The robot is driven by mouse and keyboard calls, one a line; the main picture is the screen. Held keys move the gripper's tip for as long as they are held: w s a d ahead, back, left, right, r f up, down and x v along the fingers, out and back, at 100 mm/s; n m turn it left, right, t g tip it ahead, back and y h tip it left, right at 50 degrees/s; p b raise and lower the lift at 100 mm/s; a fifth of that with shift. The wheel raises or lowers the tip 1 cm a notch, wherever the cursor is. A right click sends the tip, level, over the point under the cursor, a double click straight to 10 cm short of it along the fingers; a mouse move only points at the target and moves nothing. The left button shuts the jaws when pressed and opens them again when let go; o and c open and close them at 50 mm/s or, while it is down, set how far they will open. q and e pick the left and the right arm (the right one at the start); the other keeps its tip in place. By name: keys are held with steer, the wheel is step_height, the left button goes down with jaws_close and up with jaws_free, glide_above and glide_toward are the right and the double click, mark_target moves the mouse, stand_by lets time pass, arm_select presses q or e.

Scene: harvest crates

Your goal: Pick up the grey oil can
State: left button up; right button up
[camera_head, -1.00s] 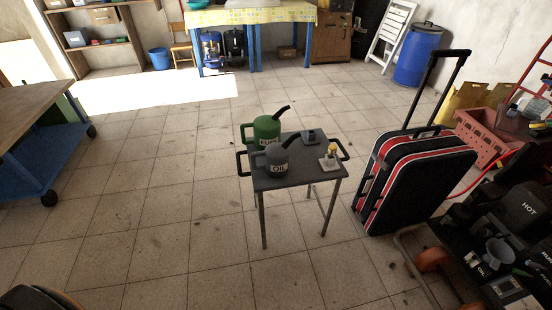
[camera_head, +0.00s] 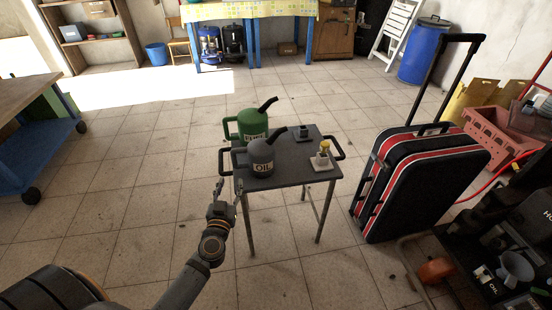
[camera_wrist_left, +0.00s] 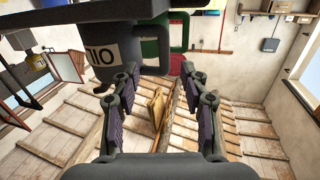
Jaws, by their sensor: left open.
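The grey oil can (camera_head: 261,158), with a white OIL label and a dark spout pointing up right, stands upright on the dark small table (camera_head: 300,177). Its handle is on its left side. My left gripper (camera_head: 228,188) is open and empty, just left of the table's near left corner, close to the can's handle side. In the left wrist view the picture is upside down; the oil can (camera_wrist_left: 104,50) and its handle lie just beyond the open fingers (camera_wrist_left: 159,85), apart from them. My right gripper is not in view.
A green can (camera_head: 252,122) stands right behind the oil can. A small dark item (camera_head: 304,132) and a yellow-topped item on a pale base (camera_head: 323,157) share the table. A black-and-red suitcase (camera_head: 425,180) stands to the right. The floor left of the table is clear.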

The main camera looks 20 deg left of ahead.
mark_target(234, 160)
arm_select(q)
steer(key=shift+n+y, duration=0.4)
steer(key=shift+y, duration=0.1)
steer(key=w, duration=0.1)
steer(key=w+a+r, duration=0.1)
steer(key=w, duration=0.1)
steer(key=w+a+r+b, duration=0.1)
steer(key=w, duration=0.1)
steer(key=shift+w+a, duration=0.15)
steer(key=shift+w, duration=0.1)
steer(key=b+x, duration=0.2)
steer(key=x, duration=0.3)
steer(key=shift+w+f, duration=0.1)
jaws_close()
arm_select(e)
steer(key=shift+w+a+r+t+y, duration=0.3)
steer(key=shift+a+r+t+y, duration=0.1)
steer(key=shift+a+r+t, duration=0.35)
